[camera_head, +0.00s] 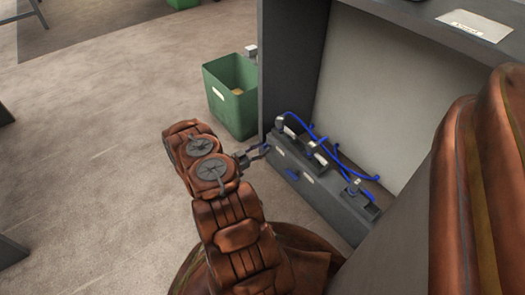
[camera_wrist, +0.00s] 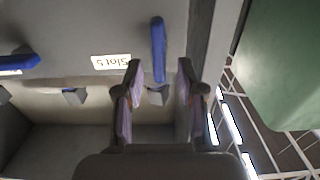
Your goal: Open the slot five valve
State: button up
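The slot five valve's blue handle (camera_wrist: 158,48) is in the wrist view, pointing up and down in the picture, just right of the upside-down "Slot 5" label (camera_wrist: 111,61). My gripper (camera_wrist: 160,72) is open, one finger on each side of the handle's lower end, with visible gaps on both sides. Whether the handle lies fully between the fingers in depth is unclear. In the head view my gripper (camera_head: 262,152) is at the left end of the grey valve box (camera_head: 335,205). The slot five handle is mostly hidden there by the fingertips.
A neighbouring blue handle (camera_wrist: 20,62) lies sideways at left in the wrist view; it also shows in the head view (camera_head: 292,174). Blue hoses (camera_head: 330,150) run above the box. A grey upright panel (camera_head: 290,60) and a green bin (camera_head: 232,95) stand close by.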

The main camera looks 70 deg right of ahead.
jog(key=shift+s+d, duration=0.35)
jog(key=shift+d, duration=0.2)
grip_shut()
